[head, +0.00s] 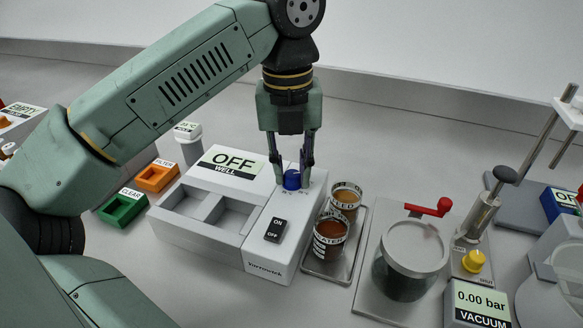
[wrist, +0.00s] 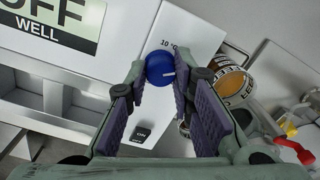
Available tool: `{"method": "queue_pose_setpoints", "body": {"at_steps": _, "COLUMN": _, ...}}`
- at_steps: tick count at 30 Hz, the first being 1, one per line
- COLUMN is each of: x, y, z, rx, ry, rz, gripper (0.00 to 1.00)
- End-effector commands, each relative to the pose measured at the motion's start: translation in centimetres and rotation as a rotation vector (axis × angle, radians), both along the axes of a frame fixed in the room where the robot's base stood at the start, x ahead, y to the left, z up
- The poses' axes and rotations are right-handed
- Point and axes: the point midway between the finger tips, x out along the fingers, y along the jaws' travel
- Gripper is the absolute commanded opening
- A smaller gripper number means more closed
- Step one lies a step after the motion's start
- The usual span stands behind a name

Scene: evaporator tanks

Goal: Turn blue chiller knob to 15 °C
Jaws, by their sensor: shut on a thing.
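The blue chiller knob (head: 291,180) stands on the top right of the white chiller block (head: 262,262). In the wrist view the knob (wrist: 160,68) shows a white pointer line towards the right, and a "10 °C" label is partly visible above it. The other scale marks are hidden or too small to read. My gripper (head: 291,178) points down from above, with a finger on each side of the knob, shut on it. In the wrist view the fingers (wrist: 168,85) flank the knob. The block's display (head: 231,161) reads "OFF" and "WELL".
A black ON/OFF switch (head: 275,230) sits in front of the knob. Two brown-filled beakers (head: 331,236) stand on a tray just right of the block. Further right are a lidded vessel (head: 410,262) and a vacuum display (head: 481,302) reading 0.00 bar. Green (head: 123,209) and orange (head: 157,177) trays lie left.

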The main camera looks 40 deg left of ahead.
Motion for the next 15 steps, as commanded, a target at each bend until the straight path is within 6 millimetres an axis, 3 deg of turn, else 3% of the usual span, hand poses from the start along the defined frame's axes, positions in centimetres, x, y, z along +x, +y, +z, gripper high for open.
{"method": "queue_pose_setpoints", "body": {"at_steps": 15, "x": 0.09, "y": -0.03, "z": 0.07, "rx": -0.001, "ry": -0.004, "rz": -0.042, "gripper": 0.00}}
